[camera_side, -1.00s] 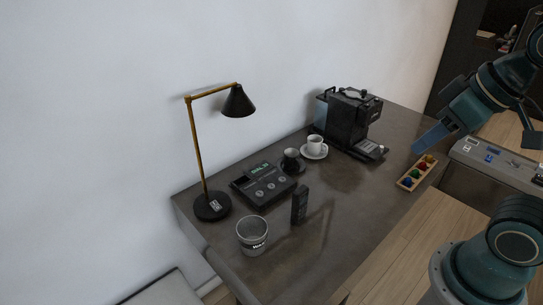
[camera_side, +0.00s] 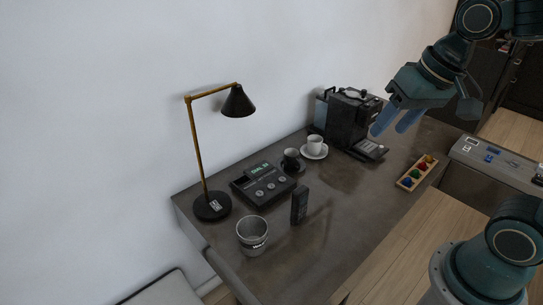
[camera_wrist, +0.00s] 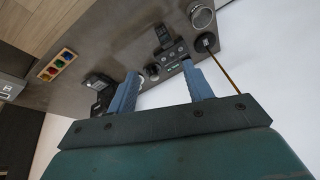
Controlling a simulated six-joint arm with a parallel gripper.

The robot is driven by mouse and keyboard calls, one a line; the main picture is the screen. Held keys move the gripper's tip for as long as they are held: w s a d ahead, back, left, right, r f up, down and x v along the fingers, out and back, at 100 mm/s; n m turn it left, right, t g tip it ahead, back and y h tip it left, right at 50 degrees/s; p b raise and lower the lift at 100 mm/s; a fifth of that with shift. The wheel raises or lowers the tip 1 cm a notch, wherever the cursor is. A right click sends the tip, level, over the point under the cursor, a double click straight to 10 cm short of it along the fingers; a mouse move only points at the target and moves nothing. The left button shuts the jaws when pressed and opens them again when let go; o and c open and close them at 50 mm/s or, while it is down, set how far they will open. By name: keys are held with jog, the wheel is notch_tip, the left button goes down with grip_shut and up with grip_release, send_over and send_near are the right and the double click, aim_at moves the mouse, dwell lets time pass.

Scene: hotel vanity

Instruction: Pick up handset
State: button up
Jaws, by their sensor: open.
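The black handset (camera_side: 299,205) stands upright on the dark desk in the side view, in front of a black console (camera_side: 264,184) with a lit display and round buttons. In the wrist view the handset (camera_wrist: 162,35) shows small near the top, apart from my fingers, with the console (camera_wrist: 172,57) just below it. My gripper (camera_side: 396,121) is open and empty, high above the desk's right part near the coffee machine, well away from the handset. Its two blue fingers show in the wrist view (camera_wrist: 160,70).
A grey bucket (camera_side: 252,236) stands left of the handset, and a brass-armed lamp (camera_side: 212,206) behind it. A black cup (camera_side: 292,160), a white cup (camera_side: 315,144) and a coffee machine (camera_side: 348,118) line the back. A wooden capsule tray (camera_side: 417,172) lies right. The desk's middle is clear.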

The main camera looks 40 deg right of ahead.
jog(key=w+d+f+m+g+y, duration=0.1)
jog(key=w+f+m, duration=0.2)
jog(key=w, duration=0.3)
jog(key=w+f+m+g, duration=0.1)
jog(key=w+f+m, duration=0.3)
jog(key=w, duration=0.2)
jog(key=m+g+y, duration=0.2)
jog(key=m+y, duration=0.1)
jog(key=m, duration=0.4)
send_near(303, 188)
jog(key=shift+w+d, duration=0.1)
jog(key=shift+x, duration=4.25)
jog(key=shift+x, duration=2.6)
